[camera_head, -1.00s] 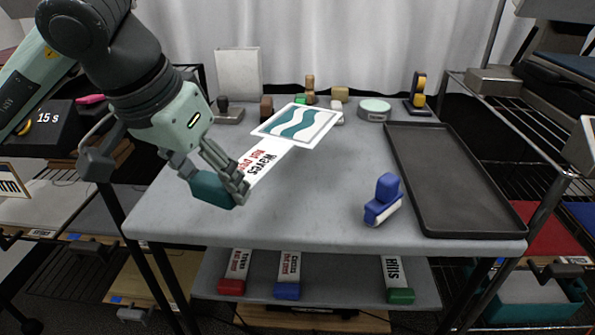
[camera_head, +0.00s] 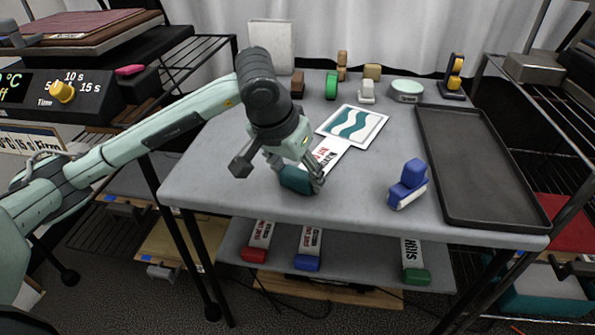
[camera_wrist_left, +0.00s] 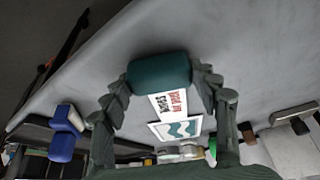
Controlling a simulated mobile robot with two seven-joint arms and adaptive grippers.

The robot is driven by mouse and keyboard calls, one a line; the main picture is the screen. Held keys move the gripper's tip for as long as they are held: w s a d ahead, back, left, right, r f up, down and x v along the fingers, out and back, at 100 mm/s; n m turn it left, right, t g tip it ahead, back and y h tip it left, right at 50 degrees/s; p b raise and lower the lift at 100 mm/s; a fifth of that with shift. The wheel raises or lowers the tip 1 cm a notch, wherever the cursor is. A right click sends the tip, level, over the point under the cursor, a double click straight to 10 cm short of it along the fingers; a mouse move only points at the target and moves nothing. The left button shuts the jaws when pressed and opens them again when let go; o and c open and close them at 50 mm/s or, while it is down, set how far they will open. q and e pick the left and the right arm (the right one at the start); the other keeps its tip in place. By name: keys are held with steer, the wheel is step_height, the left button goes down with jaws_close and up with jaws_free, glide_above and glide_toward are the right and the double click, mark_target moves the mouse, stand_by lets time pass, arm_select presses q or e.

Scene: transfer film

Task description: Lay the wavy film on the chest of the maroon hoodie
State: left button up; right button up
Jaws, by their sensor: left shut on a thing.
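The wavy film is a white sheet with teal waves (camera_head: 352,124), joined by a white lettered strip to a teal handle (camera_head: 296,180). My left gripper (camera_head: 302,176) is shut on the handle, over the left front part of the grey table. In the left wrist view the handle (camera_wrist_left: 160,72) sits between the fingers and the film's sheet (camera_wrist_left: 177,129) points away from them. I cannot tell if the sheet touches the tabletop. Flat maroon layers (camera_head: 85,30) lie at the upper left; I cannot tell if they are the hoodie. My right gripper is not in view.
A control panel with a yellow knob (camera_head: 62,92) stands at the left. On the table (camera_head: 240,190) are a blue block tool (camera_head: 410,180), a black tray (camera_head: 480,165) and small items along the back. More coloured handles with labelled strips lie on the lower shelf (camera_head: 360,262).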

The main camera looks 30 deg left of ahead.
arm_select(q)
steer(key=shift+f, duration=0.15)
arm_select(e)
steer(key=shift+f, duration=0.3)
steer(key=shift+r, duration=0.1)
arm_select(q)
steer(key=o, duration=1.2)
steer(key=shift+c, duration=0.2)
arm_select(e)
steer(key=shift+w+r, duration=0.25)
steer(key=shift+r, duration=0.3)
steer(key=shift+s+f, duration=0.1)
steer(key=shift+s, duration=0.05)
arm_select(q)
steer(key=shift+v, duration=1.05)
steer(key=v, duration=1)
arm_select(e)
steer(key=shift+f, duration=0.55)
